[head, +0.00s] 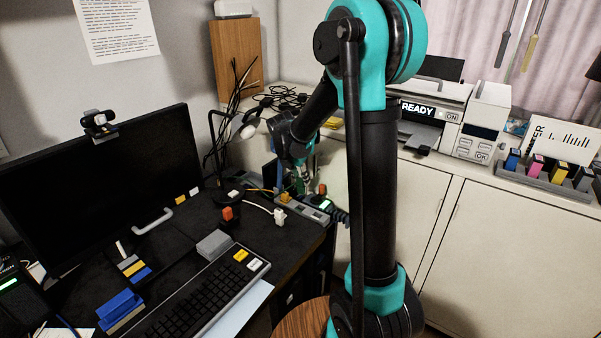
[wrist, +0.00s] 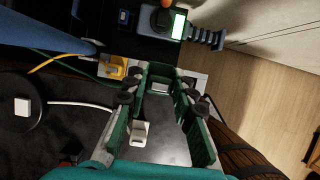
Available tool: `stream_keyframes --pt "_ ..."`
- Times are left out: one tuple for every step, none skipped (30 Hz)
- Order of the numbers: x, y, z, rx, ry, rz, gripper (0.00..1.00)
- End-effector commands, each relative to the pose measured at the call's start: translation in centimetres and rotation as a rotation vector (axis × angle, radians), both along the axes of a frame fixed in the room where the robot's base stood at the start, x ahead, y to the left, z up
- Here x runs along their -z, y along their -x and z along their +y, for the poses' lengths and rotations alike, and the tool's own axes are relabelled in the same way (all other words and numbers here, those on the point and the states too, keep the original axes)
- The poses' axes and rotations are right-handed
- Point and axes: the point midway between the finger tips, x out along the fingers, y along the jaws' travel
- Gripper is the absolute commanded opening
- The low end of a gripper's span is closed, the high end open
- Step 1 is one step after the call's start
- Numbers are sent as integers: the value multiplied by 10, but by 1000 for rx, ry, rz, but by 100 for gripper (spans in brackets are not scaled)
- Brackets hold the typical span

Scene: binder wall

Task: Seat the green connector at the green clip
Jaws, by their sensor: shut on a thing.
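My gripper (wrist: 161,84) shows in the wrist view with its two dark green fingers reaching up the picture. It is shut on the green connector (wrist: 161,70), which is mostly hidden between the fingertips and hard to tell from the green fingers. A thin green cable (wrist: 88,75) runs to it from the left. In the head view my gripper (head: 304,184) points down over the grey clip strip (head: 317,213) at the desk's back right corner. I cannot make out the green clip; the fingers probably cover it.
A yellow connector (wrist: 115,68) sits just left of the fingertips. A white connector (head: 280,215) with a white cable is close by, and an orange block (head: 227,213) stands on the desk. A device with a lit green screen (wrist: 179,27) lies beyond. The keyboard (head: 205,300) is in front.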

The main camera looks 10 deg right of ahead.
Motion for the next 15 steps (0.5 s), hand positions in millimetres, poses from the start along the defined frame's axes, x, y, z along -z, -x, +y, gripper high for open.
stream_keyframes --pt "1 0 0 1 0 0 3" --pt "1 0 0 1 0 0 3" --pt "1 0 0 1 0 0 3" --pt "1 0 0 1 0 0 3" --pt "1 0 0 1 0 0 3" --pt "1 0 0 1 0 0 3" --pt "1 0 0 1 0 0 3" --pt "1 0 0 1 0 0 3" --pt "1 0 0 1 0 0 3" --pt "1 0 0 1 0 0 3" --pt "1 0 0 1 0 0 3" --pt "2 0 0 1 0 0 3" --pt "3 0 0 1 0 0 3" --pt "4 0 0 1 0 0 3" --pt "7 0 0 0 0 0 3"
